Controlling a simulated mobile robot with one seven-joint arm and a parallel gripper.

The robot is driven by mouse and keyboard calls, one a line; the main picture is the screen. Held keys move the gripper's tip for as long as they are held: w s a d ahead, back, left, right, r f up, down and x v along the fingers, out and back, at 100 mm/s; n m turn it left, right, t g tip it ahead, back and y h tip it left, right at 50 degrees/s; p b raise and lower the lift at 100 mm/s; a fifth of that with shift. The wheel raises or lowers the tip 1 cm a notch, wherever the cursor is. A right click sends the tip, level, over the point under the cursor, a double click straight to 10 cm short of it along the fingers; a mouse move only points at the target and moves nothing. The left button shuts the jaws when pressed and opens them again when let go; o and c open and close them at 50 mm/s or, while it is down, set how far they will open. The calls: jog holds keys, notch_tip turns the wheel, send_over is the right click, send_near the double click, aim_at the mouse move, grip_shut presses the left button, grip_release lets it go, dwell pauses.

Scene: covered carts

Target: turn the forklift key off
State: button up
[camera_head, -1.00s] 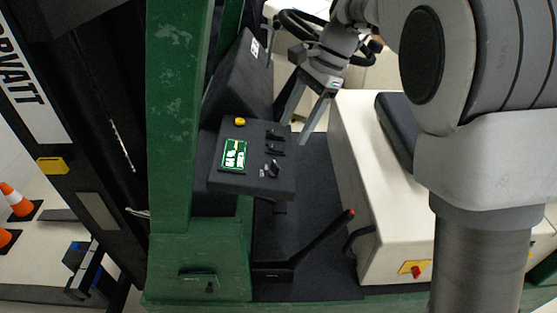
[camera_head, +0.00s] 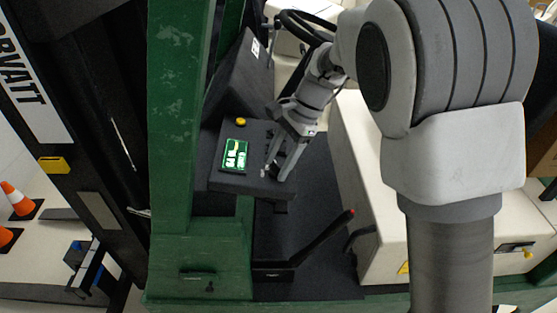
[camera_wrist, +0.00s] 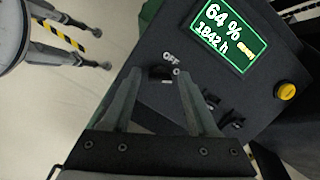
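The forklift's dark control panel (camera_head: 225,182) has a lit green display (camera_head: 235,154). In the wrist view the display (camera_wrist: 229,28) reads 64 % and 1842 h. A small black key knob (camera_wrist: 161,73) sits on the panel below an "OFF" label (camera_wrist: 171,57). My gripper (camera_wrist: 161,80) is open, with one fingertip on each side of the knob; I cannot tell whether they touch it. In the head view my gripper (camera_head: 276,171) reaches down to the panel's right part and largely hides the knob.
Two black levers (camera_wrist: 222,109) stand on the panel close to my right finger. A yellow button (camera_wrist: 286,91) is farther along. A red-tipped lever (camera_head: 325,238) rises below the panel. The green mast post (camera_head: 175,120) is left, the pale body (camera_head: 350,150) right.

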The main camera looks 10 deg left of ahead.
grip_shut()
jog(key=shift+n, duration=0.4)
jog(key=n+h, duration=0.1)
jog(key=n, duration=0.4)
jog(key=shift+w+a+g+p, duration=0.1)
jog(key=shift+g+p, duration=0.3)
jog(key=n+h, duration=0.1)
jog(key=n, duration=0.5)
jog(key=shift+r+n, duration=0.1)
jog(key=shift+n, duration=0.2)
jog(key=shift+o, duration=1.2)
grip_release()
